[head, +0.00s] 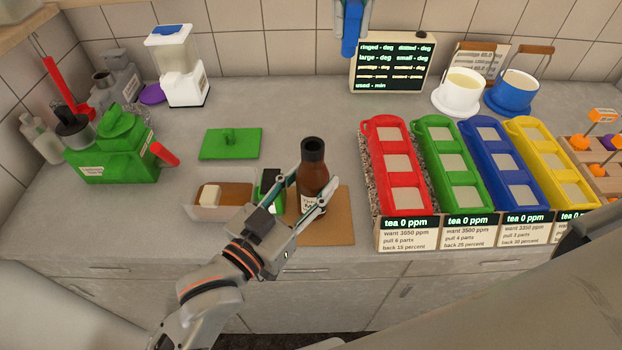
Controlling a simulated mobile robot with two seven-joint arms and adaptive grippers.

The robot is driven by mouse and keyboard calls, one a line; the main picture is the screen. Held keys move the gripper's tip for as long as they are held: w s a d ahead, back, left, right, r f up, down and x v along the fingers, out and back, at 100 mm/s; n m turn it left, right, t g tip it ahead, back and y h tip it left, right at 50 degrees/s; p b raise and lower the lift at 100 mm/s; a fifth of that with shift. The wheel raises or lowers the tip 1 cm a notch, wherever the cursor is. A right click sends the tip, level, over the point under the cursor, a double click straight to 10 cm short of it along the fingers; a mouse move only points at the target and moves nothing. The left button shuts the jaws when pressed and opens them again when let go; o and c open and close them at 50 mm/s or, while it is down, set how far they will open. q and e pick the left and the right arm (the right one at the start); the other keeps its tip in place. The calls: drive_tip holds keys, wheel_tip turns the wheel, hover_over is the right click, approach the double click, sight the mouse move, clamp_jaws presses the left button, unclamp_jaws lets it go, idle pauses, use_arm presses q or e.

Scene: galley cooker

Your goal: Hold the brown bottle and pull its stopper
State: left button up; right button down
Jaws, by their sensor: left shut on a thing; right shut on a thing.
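The brown bottle (314,176) stands upright at the front middle of the counter, on or just over a brown board (338,228). Its dark neck points up, and its mouth looks open. My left gripper (315,168) is shut on the bottle's body from the front left, one finger on each side.
A tray with a white block (222,212) and a small green item (266,183) lie left of the bottle. Red (380,126), green (437,124), blue and yellow racks stand to the right. A sign (391,66) and two cups (459,92) are behind. The counter behind the bottle is clear.

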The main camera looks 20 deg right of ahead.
use_arm(q)
drive_tip(key=o, duration=1.4)
drive_tip(key=v, duration=1.2)
drive_tip(key=shift+s+a, duration=0.1)
drive_tip(key=shift+s, duration=0.05)
